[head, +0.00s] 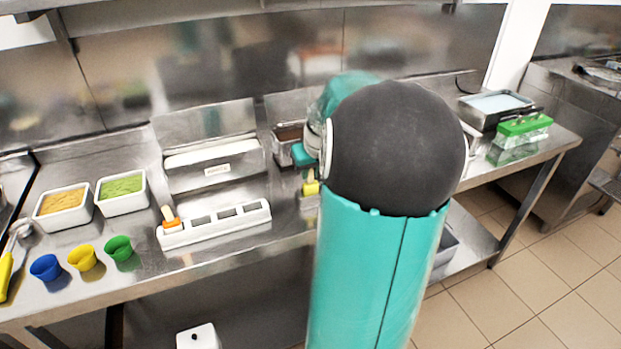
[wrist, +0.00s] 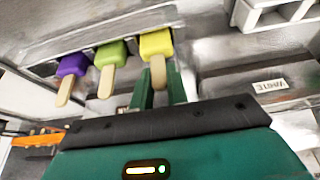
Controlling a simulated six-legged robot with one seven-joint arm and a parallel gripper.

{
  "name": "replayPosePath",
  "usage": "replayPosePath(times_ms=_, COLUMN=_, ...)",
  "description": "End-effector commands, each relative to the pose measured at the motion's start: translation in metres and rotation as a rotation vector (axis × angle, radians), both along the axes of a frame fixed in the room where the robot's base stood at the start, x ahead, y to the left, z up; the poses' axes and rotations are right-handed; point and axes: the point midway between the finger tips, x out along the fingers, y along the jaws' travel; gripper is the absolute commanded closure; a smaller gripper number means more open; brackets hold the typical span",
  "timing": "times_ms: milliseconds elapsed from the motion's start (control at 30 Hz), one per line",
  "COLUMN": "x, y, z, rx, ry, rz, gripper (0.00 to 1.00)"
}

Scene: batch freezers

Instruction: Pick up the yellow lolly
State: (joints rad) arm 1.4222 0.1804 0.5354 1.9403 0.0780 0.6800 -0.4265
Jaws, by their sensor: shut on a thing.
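The yellow lolly (wrist: 156,45) is in the wrist view, at the right end of a row with a green lolly (wrist: 111,53) and a purple lolly (wrist: 73,65). Its pale stick points toward my gripper (wrist: 159,82). The two green fingers are on either side of the stick, shut on it. In the head view a yellow lolly (head: 311,188) shows just left of my arm, below the teal gripper (head: 304,155). My arm hides the rest of the row there. I cannot tell whether the lolly is clear of its support.
A white slotted holder (head: 235,223) with an orange lolly (head: 171,220) stands left of my arm. Blue (head: 45,267), yellow (head: 82,257) and green (head: 119,248) cups stand farther left. A metal container (head: 288,134) is behind the gripper. A green-topped mould (head: 524,124) is at right.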

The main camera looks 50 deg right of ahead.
Motion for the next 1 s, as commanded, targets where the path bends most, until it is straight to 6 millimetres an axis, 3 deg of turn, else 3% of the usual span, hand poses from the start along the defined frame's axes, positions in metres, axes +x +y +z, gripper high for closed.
replayPosePath(times_ms=300, x=0.001, y=0.0, z=0.033, rx=-0.004, ry=-0.002, rz=0.001, gripper=1.0)
replayPosePath(times_ms=433, x=-0.007, y=0.015, z=0.05, rx=-0.005, ry=0.0, rz=-0.001, gripper=1.0)
replayPosePath(times_ms=633, x=-0.021, y=0.046, z=0.092, rx=-0.008, ry=-0.002, rz=0.002, gripper=1.0)
replayPosePath(times_ms=1000, x=-0.054, y=0.112, z=0.122, rx=-0.002, ry=-0.001, rz=0.003, gripper=1.0)
